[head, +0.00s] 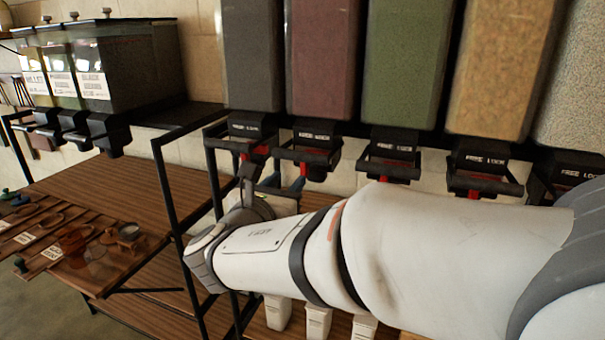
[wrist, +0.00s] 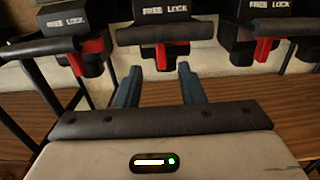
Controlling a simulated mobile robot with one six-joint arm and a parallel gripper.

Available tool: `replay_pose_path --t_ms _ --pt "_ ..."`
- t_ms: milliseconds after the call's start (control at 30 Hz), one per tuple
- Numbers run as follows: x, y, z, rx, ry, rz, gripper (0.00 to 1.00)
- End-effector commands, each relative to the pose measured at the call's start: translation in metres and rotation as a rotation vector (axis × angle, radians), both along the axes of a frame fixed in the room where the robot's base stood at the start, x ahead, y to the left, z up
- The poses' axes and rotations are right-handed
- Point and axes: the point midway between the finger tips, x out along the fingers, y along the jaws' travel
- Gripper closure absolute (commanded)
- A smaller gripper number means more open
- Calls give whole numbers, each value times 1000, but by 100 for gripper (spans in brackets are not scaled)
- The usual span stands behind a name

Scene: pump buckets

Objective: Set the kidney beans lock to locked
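No label reading kidney beans is legible. A dispenser with maroon contents (head: 322,60) hangs second from left in the near row in the head view; I cannot tell for sure that it holds kidney beans. Its black outlet (head: 318,138) is marked for free and lock. In the wrist view a middle outlet (wrist: 165,30) has a red lever (wrist: 161,52) hanging under its bar; its setting is unclear. My gripper (wrist: 160,68) is open and empty, its two blue fingers apart below and in front of that lever. In the head view my arm mostly hides the gripper.
Neighbouring outlets with red levers stand close at left (wrist: 90,48) and right (wrist: 263,50) in the wrist view. Black rack posts (head: 172,190) and a wooden shelf (head: 100,185) are at left in the head view. More labelled bins (head: 125,65) stand at the upper left.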

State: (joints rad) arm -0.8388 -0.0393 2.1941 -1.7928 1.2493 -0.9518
Motion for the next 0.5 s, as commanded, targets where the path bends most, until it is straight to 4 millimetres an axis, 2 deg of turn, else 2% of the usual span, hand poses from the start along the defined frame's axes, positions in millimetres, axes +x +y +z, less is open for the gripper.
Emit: replay_pose_path --t_ms 300,500 --pt "45 -17 1 -2 0 -5 65" --pt "66 -25 1 0 0 -3 65"
